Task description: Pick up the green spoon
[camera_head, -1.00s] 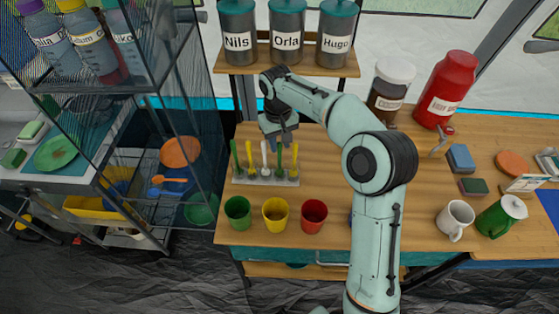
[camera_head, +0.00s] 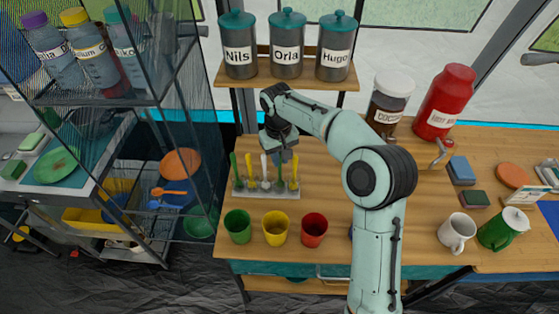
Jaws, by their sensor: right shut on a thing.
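A light rack (camera_head: 244,191) on the wooden counter holds several upright spoons in a row. One green spoon (camera_head: 234,167) stands at the rack's left end, with a yellow spoon (camera_head: 249,166) and a white spoon (camera_head: 264,168) beside it. Another green spoon (camera_head: 280,175) stands right of the white one, with a yellow spoon (camera_head: 295,168) at the right end. My right gripper (camera_head: 284,156) is shut on the top of this second green spoon, whose lower part is still at the rack. The fingers hide its upper end. My left gripper is out of view.
Green (camera_head: 238,226), yellow (camera_head: 275,228) and red (camera_head: 314,227) cups stand in front of the rack. Labelled canisters (camera_head: 287,45) stand on a shelf behind. A white mug (camera_head: 457,232) and green pot (camera_head: 502,228) are at right. A glass-sided shelf unit (camera_head: 130,100) stands left.

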